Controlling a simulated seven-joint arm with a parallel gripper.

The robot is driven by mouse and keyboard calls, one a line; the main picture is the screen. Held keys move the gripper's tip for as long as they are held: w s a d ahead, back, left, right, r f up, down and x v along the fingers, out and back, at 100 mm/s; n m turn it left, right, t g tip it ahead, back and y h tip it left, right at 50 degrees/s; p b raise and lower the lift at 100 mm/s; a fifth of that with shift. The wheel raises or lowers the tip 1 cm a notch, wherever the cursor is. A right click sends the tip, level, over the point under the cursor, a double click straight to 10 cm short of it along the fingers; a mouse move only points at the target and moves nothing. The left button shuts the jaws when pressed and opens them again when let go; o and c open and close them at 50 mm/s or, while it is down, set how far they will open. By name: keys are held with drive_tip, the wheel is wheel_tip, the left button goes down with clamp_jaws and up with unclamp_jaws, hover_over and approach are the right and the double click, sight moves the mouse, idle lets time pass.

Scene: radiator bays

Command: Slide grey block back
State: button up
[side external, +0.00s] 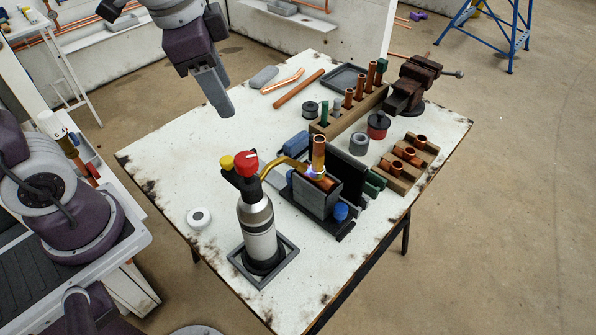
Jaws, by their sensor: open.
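My gripper (222,108) hangs above the far left part of the white table (175,155), pointing down and clear of everything. It is seen edge-on and nothing shows in it. A grey block (312,203) sits in a dark fixture near the table's middle. A copper pipe (319,150) stands upright at it. The brass nozzle of a gas torch (258,225) reaches to the pipe's foot, where a bluish flame glows. A dark upright plate (347,172) stands just behind the block. The block's far side is hidden.
The torch stands in a grey square frame (282,278). A wooden rack (340,122) with copper pipes and a vise (408,85) stand at the back. Wooden holders (398,182) are at the right. A white roll (199,217) lies left; the left tabletop is mostly clear.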

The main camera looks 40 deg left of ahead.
drive_tip(key=w+d+f+m+g, duration=0.1)
drive_tip(key=w+f+m, duration=0.2)
drive_tip(key=f, duration=0.3)
drive_tip(key=w+d+f+m+g, duration=0.1)
drive_tip(key=w+f+m, duration=0.2)
drive_tip(key=w+f, duration=0.1)
drive_tip(key=w+d+f+m+g, duration=0.1)
drive_tip(key=w+f+m, duration=0.2)
drive_tip(key=f, duration=0.4)
drive_tip(key=shift+w+d+f, duration=0.15)
drive_tip(key=shift+w+f, duration=0.05)
drive_tip(key=shift+w, duration=0.25)
drive_tip(key=shift+w+d+f, duration=0.1)
drive_tip(key=shift+w+f, duration=0.05)
drive_tip(key=shift+w, duration=0.25)
wheel_tip(320, 180, down, 8)
drive_tip(key=shift+r, duration=0.25)
drive_tip(key=shift+c, duration=0.3)
clamp_jaws()
